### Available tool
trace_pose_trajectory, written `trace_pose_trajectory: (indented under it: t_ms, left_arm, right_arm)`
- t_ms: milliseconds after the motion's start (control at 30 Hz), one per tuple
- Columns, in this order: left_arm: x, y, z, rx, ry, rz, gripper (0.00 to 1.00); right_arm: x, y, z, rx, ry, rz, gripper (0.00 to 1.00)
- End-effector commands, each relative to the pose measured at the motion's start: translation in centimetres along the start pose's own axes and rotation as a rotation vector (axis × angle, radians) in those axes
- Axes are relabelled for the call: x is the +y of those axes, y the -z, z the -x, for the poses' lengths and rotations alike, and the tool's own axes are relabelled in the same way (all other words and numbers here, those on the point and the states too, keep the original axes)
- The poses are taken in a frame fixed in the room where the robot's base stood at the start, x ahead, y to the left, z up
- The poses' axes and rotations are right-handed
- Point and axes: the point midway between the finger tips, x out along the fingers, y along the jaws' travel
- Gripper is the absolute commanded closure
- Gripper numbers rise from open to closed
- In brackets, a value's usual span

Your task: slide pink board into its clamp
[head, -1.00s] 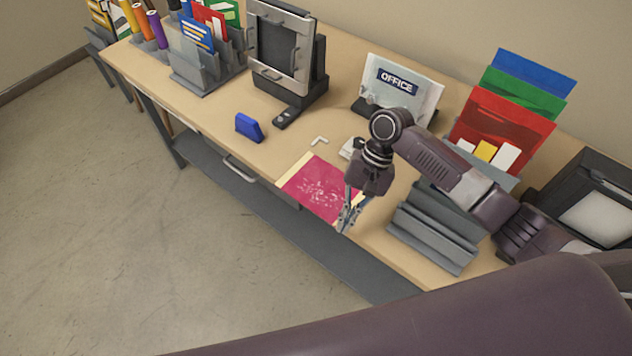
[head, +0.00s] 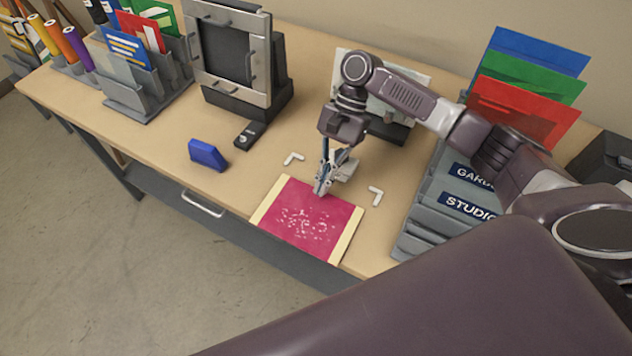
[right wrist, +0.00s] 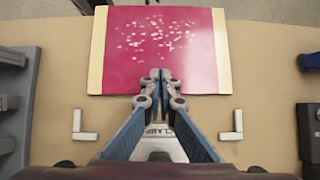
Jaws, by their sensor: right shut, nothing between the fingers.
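The pink board (head: 300,222), with white specks and cream side strips, lies flat at the table's front edge. It also shows in the right wrist view (right wrist: 160,45). The clamp (head: 346,169) is a small pale piece behind the board, partly hidden by my right gripper. In the right wrist view, its lettered part (right wrist: 158,143) shows between my fingers. My right gripper (head: 321,190) is shut and empty, pointing down at the middle of the board's back edge. I cannot tell whether the fingertips touch it. My left gripper is not in view.
White corner marks (head: 293,158) (head: 375,195) lie on the table behind the board. A blue block (head: 207,154) and dark device (head: 250,135) stand to the left. A grey sorter (head: 432,205) stands close on the right.

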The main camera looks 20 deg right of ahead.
Motion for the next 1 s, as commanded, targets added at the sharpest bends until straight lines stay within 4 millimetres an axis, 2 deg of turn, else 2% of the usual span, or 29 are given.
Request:
trace_pose_trajectory:
  t_ms: [33, 200, 467, 600, 1000]
  left_arm:
    - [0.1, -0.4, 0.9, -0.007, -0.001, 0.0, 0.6]
    - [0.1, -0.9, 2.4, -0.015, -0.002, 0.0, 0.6]
    - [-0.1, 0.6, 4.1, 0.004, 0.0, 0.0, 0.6]
    - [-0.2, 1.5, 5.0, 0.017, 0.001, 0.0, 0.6]
    - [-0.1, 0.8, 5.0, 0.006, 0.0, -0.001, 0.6]
  right_arm:
    - [0.1, -1.2, -0.3, -0.001, -0.004, 0.005, 1.0]
    - [0.1, -4.3, -2.5, -0.001, -0.004, 0.005, 1.0]
    - [0.1, -8.1, -5.4, -0.001, -0.003, 0.004, 1.0]
    - [0.0, -7.3, -6.3, 0.0, -0.001, -0.001, 1.0]
    - [0.1, -6.7, -7.0, 0.004, -0.001, 0.0, 1.0]
